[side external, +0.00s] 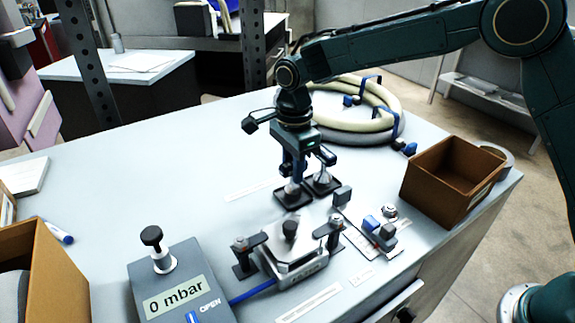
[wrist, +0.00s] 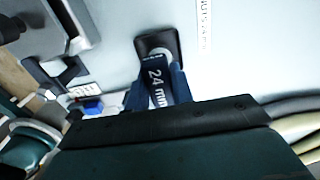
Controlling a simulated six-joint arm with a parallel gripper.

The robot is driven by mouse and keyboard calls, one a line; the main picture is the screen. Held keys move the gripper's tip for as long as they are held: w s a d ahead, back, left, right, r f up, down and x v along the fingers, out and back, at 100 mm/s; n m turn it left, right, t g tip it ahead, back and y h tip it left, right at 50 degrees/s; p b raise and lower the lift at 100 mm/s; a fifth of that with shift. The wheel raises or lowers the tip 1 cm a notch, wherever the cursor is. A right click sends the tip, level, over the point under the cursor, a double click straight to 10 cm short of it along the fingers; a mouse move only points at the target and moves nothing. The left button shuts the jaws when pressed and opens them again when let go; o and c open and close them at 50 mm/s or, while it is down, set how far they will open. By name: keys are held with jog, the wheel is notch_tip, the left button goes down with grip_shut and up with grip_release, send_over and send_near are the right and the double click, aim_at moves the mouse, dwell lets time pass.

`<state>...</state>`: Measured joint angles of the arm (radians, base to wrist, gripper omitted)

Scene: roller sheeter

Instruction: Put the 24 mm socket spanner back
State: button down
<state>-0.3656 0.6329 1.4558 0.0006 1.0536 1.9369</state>
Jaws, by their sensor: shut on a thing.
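My gripper (wrist: 158,92) is shut on the 24 mm socket spanner (wrist: 155,77), a dark piece with "24 mm" in white lettering. In the side view my gripper (side external: 294,174) points down over the left of two dark square holders (side external: 281,202). The spanner's lower end is at this holder; I cannot tell whether it rests on its floor or hangs just above. In the wrist view the holder (wrist: 145,42) shows beyond the spanner, with a pale round part inside. The right holder (side external: 335,190) has a metallic piece standing in it.
A metal clamped block (side external: 296,262) with upright posts stands in front of my gripper. A grey "0 mbar" unit (side external: 178,290) is front left. An open brown box (side external: 450,180) is at right, a coiled hose (side external: 385,100) behind.

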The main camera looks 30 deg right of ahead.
jog(key=c, duration=1.2)
grip_release()
jog(key=shift+f, duration=0.1)
notch_tip(320, 180, up, 12)
